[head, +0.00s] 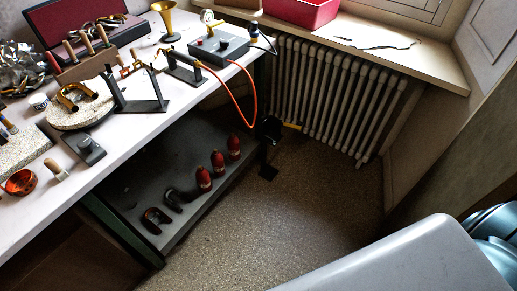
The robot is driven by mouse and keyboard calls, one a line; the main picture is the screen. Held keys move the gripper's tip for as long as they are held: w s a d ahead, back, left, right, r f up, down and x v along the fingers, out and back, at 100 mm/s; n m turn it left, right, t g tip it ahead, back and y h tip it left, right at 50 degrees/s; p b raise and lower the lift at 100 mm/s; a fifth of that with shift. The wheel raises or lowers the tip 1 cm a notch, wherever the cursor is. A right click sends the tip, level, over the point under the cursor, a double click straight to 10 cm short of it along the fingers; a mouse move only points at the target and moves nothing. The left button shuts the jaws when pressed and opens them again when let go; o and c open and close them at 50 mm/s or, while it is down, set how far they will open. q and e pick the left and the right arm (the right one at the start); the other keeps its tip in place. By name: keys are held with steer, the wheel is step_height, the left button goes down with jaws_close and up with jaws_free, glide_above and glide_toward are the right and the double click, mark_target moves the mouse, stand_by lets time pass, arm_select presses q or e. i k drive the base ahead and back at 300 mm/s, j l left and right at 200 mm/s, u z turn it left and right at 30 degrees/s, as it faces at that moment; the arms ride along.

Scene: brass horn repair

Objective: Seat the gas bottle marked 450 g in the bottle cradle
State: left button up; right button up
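Three red bottles stand upright on the dark lower shelf (190,135) under the workbench: a near one (204,180), a middle one (218,163) and a far one (234,147). Their markings are too small to read, so I cannot tell which is the 450 g bottle. I cannot identify the bottle cradle for certain. A black bracket on a post (271,130) stands at the bench's far end, near the orange hose (238,98). Neither of my grippers is in view.
Two curved, U-shaped pieces (156,219) lie on the shelf nearer its front corner. The bench top (135,52) is crowded with tools, a black stand (140,104) and a grey box with a gauge (219,47). A radiator (325,95) lines the wall. The speckled floor (310,205) is clear.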

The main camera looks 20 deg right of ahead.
mark_target(270, 125)
steer(key=i+l+u, duration=0.1)
steer(key=u, duration=0.3)
steer(key=l+u, duration=0.2)
steer(key=u, duration=0.2)
steer(key=i+l+u, duration=0.1)
steer(key=u, duration=0.25)
steer(key=l, duration=0.1)
